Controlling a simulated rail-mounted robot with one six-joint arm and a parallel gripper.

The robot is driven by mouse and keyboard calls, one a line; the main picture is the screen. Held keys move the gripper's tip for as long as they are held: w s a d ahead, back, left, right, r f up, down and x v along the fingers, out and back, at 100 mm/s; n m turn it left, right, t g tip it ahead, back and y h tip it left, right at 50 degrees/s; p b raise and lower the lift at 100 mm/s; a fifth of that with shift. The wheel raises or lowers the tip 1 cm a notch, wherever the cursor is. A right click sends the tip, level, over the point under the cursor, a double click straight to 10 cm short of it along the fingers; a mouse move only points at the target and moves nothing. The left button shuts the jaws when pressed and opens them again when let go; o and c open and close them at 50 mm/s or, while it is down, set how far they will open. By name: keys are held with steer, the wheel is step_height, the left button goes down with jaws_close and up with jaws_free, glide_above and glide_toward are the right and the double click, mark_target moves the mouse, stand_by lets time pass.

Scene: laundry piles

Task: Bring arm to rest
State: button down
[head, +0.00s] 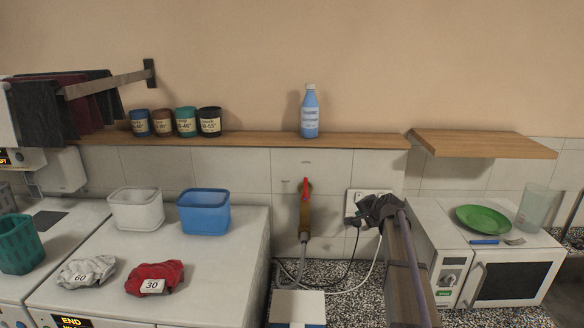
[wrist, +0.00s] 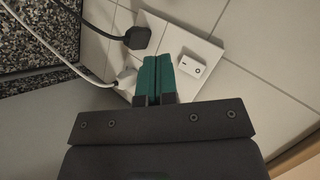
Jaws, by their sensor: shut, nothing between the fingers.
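My gripper shows in the wrist view (wrist: 158,78) with its two teal fingers pressed together, shut and empty. In the head view my gripper (head: 368,218) is at the end of my raised arm, right of the middle, in front of the tiled wall. It is close to a white wall socket plate (wrist: 205,45) with plugs in it; I cannot tell whether it touches. The fingertips hide part of the plate.
A white microwave (head: 515,285) with a green plate (head: 483,219) stands right of my arm. Left are a red tap handle (head: 305,190), a blue tub (head: 203,212), a white tub (head: 136,209) and two cloth bundles. A shelf (head: 250,140) holds a blue bottle (head: 310,112).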

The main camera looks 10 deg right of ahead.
steer(key=s+a+f+n+g+b, duration=0.2)
steer(key=s+a, duration=0.5)
steer(key=s, duration=0.5)
steer(key=s+a+f+n+g+h+b, duration=0.1)
steer(key=s+a+f+n+g+b, duration=0.2)
steer(key=s+a+f+n+g, duration=0.2)
steer(key=s+a+f+n+g+b, duration=0.3)
steer(key=s+a+f+n, duration=0.2)
steer(key=s, duration=1.4)
steer(key=a+f, duration=0.3)
steer(key=a, duration=0.3)
steer(key=shift+s+f+h, duration=0.2)
steer(key=shift+s+h, duration=0.2)
steer(key=shift+a, duration=0.1)
